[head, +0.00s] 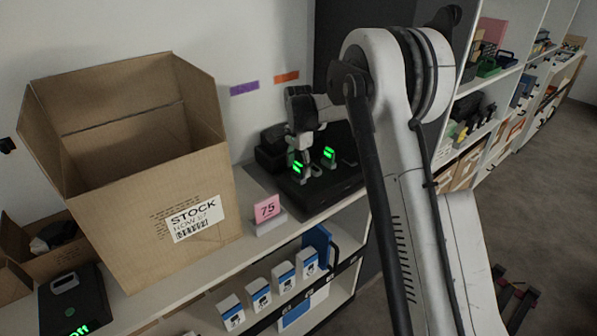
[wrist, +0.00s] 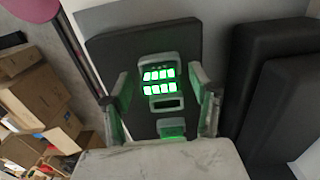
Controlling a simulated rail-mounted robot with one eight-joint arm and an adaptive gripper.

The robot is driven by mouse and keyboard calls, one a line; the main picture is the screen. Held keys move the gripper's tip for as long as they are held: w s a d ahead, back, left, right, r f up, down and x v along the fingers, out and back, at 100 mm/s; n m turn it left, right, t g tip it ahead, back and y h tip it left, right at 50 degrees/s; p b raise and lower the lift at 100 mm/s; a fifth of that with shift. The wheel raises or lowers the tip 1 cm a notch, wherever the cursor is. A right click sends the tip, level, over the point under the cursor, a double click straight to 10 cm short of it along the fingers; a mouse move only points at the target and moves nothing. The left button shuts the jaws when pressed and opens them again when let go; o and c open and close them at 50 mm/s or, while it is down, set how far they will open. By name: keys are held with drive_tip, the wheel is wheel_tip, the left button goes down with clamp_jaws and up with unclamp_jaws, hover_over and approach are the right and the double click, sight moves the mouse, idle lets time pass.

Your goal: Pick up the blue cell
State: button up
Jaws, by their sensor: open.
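No clearly blue cell shows. In the wrist view, a small grey block with two rows of bright green lights (wrist: 158,82) and a slot below them lies on a dark pad (wrist: 110,50). My gripper (wrist: 160,85) is open, with one finger on each side of this block and visible gaps to it. A smaller green-lit piece (wrist: 172,128) sits nearer the palm. In the head view, my gripper (head: 300,163) points down over a black tray (head: 345,181) on the shelf top. Green-lit pieces show at the fingers (head: 297,169) and to their right (head: 329,153). Contact is hard to judge.
A large open carton (head: 150,185) stands left on the shelf top. A pink tag marked 75 (head: 267,208) stands before the tray. A black case (head: 272,152) is behind it. Dark upright blocks (wrist: 275,90) stand close on the right in the wrist view.

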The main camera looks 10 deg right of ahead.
sight(298, 164)
drive_tip(key=shift+c, duration=0.4)
clamp_jaws()
drive_tip(key=shift+r, duration=0.15)
drive_tip(key=shift+r, duration=0.6)
wheel_tip(298, 164, up, 3)
drive_tip(key=shift+f+b, duration=0.1)
drive_tip(key=shift+b, duration=0.3)
drive_tip(key=s+a+r+b, duration=0.1)
drive_tip(key=s+a+r, duration=0.5)
drive_tip(key=a, duration=0.3)
drive_tip(key=shift+s+a+r, duration=0.3)
drive_tip(key=shift+s+r, duration=0.05)
drive_tip(key=shift+r, duration=0.05)
drive_tip(key=shift+d, duration=0.15)
